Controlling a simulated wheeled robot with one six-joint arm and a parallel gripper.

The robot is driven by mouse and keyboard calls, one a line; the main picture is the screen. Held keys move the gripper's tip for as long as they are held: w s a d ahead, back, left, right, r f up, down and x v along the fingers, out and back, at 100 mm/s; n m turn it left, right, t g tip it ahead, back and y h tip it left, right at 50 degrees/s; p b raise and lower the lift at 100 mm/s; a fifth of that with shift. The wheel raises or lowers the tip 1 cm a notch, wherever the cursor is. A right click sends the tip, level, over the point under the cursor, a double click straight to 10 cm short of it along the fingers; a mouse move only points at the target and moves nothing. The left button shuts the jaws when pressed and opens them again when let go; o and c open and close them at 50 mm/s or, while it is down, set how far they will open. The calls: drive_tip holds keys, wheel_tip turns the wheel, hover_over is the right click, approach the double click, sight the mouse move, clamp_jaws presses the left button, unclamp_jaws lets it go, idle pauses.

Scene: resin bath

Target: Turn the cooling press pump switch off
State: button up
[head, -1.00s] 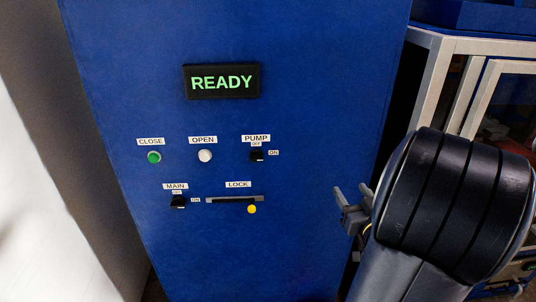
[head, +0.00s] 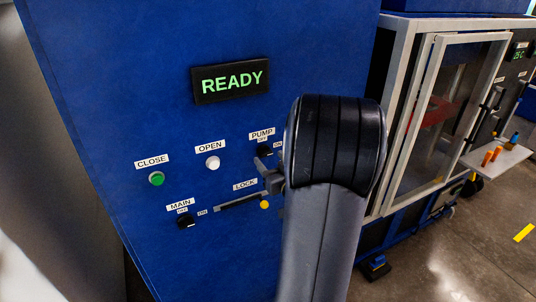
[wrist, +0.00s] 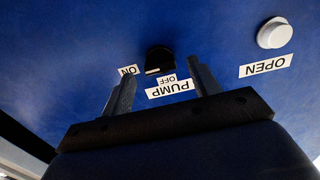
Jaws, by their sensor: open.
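The pump switch is a black rotary knob (head: 264,150) on the blue panel, under the PUMP label. In the wrist view the knob (wrist: 159,56) appears upside down, with OFF below it and ON to its left. A small pale mark shows on its lower edge, by the OFF label; I cannot be sure which way it is set. My gripper (wrist: 161,72) is open and empty, its two fingers pointing at the panel on either side of the PUMP label. In the head view my gripper (head: 267,172) is just below the knob, and my arm hides the panel's right part.
The panel also bears a green CLOSE button (head: 157,179), a white OPEN button (head: 212,162), a black MAIN knob (head: 187,222), a LOCK slot (head: 238,202) and a READY display (head: 231,79). A glazed cabinet (head: 440,120) stands at right.

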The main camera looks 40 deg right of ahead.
sight(265, 152)
drive_tip(key=shift+x, duration=1.3)
drive_tip(key=shift+c, duration=0.5)
drive_tip(key=c, duration=0.9)
